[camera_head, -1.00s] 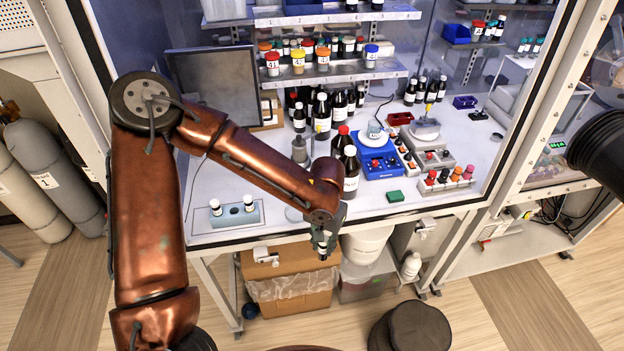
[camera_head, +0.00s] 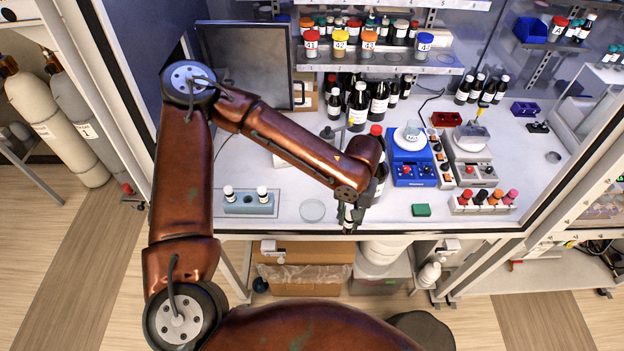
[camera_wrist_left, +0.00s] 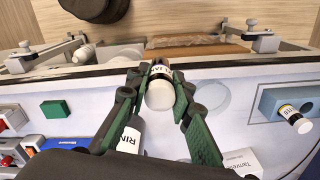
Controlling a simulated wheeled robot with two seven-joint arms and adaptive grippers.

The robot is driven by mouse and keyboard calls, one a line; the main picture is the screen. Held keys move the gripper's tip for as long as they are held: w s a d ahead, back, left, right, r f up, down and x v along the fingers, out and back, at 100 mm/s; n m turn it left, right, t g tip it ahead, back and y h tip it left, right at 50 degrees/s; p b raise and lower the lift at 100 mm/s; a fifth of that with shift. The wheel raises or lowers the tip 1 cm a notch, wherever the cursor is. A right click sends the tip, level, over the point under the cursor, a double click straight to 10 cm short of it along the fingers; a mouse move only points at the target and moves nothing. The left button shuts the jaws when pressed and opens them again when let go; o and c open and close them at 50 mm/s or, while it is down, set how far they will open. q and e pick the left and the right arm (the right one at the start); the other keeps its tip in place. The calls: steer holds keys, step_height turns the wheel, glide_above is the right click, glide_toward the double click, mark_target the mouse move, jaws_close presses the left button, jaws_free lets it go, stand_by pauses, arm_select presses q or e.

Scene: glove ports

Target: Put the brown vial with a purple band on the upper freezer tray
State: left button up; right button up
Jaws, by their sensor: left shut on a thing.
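My left gripper (camera_head: 349,217) is shut on a small white-capped vial (camera_wrist_left: 160,94) at the bench's front edge in the head view. In the left wrist view its two green-padded fingers (camera_wrist_left: 157,90) grip the vial's sides, with the cap towards the camera. The vial has a dark end and a pale label; I cannot make out a purple band. I cannot make out a freezer tray. My right gripper is not in view.
Dark bottles, a blue stirrer (camera_head: 413,173) and a green block (camera_head: 421,210) stand right of my gripper. A clear dish (camera_head: 312,210) lies left of it. A shelf with jars (camera_head: 367,44) runs behind. A cardboard box (camera_head: 303,272) sits under the bench.

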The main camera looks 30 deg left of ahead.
arm_select(q)
steer(key=shift+w+d+r+n+p, duration=0.4)
steer(key=shift+r+n+p, duration=0.25)
steer(key=shift+n, duration=0.45)
steer(key=shift+w+a+r+n+p, duration=0.25)
steer(key=shift+n+p, duration=0.25)
steer(key=shift+n, duration=0.2)
steer(key=w+a+r+n+p, duration=0.1)
steer(key=a+r+n+p, duration=0.1)
steer(key=a+n, duration=0.55)
steer(key=a+r+n+p, duration=0.1)
steer(key=a+n+p, duration=0.3)
steer(key=a, duration=0.6)
steer(key=shift+n, duration=0.35)
steer(key=w+a+f, duration=0.1)
steer(key=w+f, duration=0.2)
steer(key=w, duration=0.1)
steer(key=w+a+f, duration=0.1)
steer(key=w+f, duration=0.2)
steer(key=w, duration=0.1)
steer(key=w+a+f, duration=0.1)
steer(key=w+f, duration=0.2)
steer(key=w, duration=0.2)
steer(key=shift+w+a+f, duration=0.1)
steer(key=shift+a+f, duration=0.25)
steer(key=shift+f, duration=1.55)
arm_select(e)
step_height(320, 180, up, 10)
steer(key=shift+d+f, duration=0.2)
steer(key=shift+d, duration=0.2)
